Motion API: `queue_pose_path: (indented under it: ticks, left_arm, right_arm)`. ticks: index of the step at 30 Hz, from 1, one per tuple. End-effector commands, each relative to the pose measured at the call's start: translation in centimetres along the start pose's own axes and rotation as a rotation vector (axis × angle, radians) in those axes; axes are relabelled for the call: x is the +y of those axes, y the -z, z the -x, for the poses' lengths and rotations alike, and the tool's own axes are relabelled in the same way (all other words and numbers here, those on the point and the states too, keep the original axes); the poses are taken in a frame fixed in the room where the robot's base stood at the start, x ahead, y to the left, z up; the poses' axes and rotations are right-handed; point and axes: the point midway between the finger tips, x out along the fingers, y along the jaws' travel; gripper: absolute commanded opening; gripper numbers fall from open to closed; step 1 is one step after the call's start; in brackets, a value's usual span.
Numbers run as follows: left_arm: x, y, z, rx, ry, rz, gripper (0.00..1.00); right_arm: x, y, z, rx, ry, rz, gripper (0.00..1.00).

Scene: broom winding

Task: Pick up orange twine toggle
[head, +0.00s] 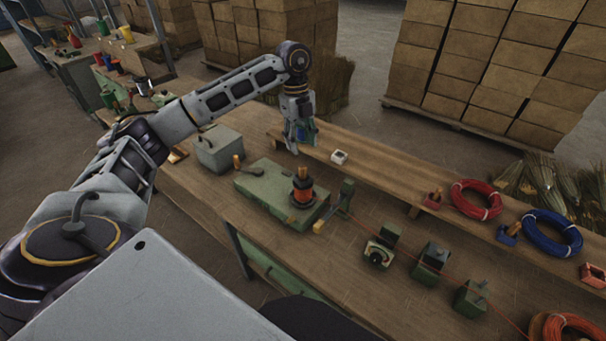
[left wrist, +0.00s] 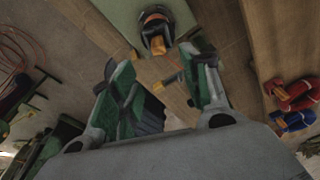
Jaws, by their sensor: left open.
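An orange-wound spool (head: 302,195) stands on a green winder base (head: 262,190) on the bench, with a wooden peg on top. The spool also shows in the left wrist view (left wrist: 156,22). Orange twine runs right from it past a green post (head: 346,195) to an orange coil (head: 572,327). A short orange-yellow piece (head: 320,227) sits beside the post; I cannot tell which piece is the toggle. My left gripper (head: 300,146) is open, pointing down above the raised back shelf, behind the spool. Its spread green-padded fingers (left wrist: 160,95) show no held object. My right gripper is not in view.
A red coil (head: 476,199) and blue coil (head: 552,233) lie on the back shelf at right. Cardboard stacks (head: 490,60) are behind.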

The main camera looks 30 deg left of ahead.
Motion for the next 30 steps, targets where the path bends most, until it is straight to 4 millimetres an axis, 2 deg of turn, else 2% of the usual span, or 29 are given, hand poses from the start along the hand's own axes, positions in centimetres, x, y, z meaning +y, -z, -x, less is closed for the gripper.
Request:
queue_pose_path:
  ticks: [6,12,30]
  left_arm:
    - [0.1,0.0,-3.0,0.001,-0.003,0.000,0.46]
    - [0.0,0.0,-5.0,0.000,-0.001,0.000,0.46]
    - [0.1,-0.1,-6.0,0.001,-0.002,0.000,0.46]
  right_arm:
    - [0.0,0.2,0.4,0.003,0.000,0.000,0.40]
    - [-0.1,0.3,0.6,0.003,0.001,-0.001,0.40]
    - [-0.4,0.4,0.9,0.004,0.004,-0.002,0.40]
